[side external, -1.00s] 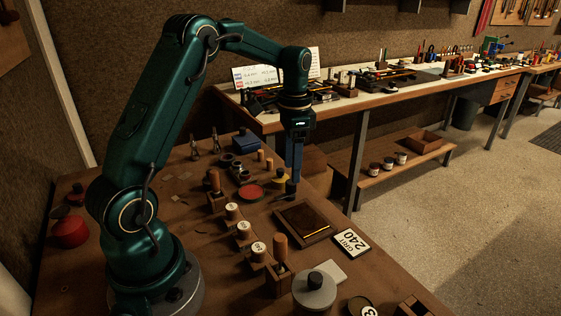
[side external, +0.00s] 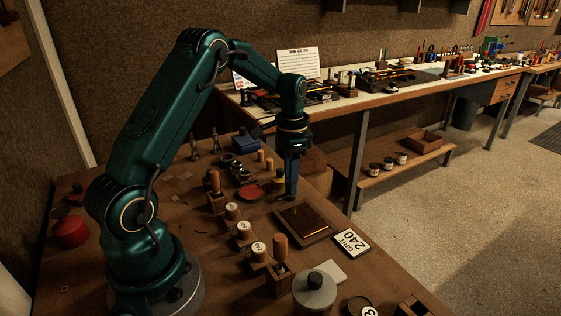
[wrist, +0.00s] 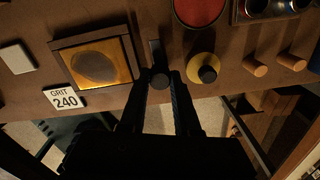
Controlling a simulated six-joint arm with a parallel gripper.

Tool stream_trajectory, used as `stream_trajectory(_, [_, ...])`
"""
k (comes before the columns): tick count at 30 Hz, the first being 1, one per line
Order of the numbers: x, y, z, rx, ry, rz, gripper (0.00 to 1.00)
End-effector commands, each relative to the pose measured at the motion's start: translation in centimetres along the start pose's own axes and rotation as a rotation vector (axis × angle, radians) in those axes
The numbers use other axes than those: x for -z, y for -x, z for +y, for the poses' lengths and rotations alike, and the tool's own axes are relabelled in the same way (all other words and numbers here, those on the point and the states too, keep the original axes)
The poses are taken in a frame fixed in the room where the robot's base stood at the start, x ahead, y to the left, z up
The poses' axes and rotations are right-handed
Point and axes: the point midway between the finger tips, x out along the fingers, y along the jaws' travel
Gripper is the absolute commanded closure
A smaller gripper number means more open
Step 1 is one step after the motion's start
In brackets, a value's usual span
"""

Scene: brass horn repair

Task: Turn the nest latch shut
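The nest (wrist: 62,46), a dark wooden frame around a brass-coloured plate with a dark oval patch, lies flat on the bench; it also shows in the side view (side external: 283,214). The latch (wrist: 155,50) is a dark bar with a round dark knob at its lower end in the wrist view. The bar runs alongside the nest's right edge there, not across the plate. My gripper (wrist: 160,78) points down with one finger on each side of the knob, and shows low beside the nest in the side view (side external: 290,198). Whether both fingers press on the knob is unclear.
A yellow disc with a black knob (wrist: 207,74) stands close to my right finger in the wrist view. A red dish (wrist: 199,8) and wooden pegs (wrist: 291,62) lie beyond. A GRIT 240 card (wrist: 65,98) and a pale block (wrist: 16,58) flank the nest.

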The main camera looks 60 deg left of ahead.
Motion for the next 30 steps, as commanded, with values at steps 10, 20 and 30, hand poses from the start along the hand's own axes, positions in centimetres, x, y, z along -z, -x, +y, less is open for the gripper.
stream_trajectory(10, [0.01,0.05,-0.01,0.001,0.016,0.000,1.00])
stream_trajectory(20, [0.01,0.06,0.00,0.001,0.184,0.000,1.00])
stream_trajectory(30, [0.02,0.08,0.01,0.001,0.498,0.000,1.00])
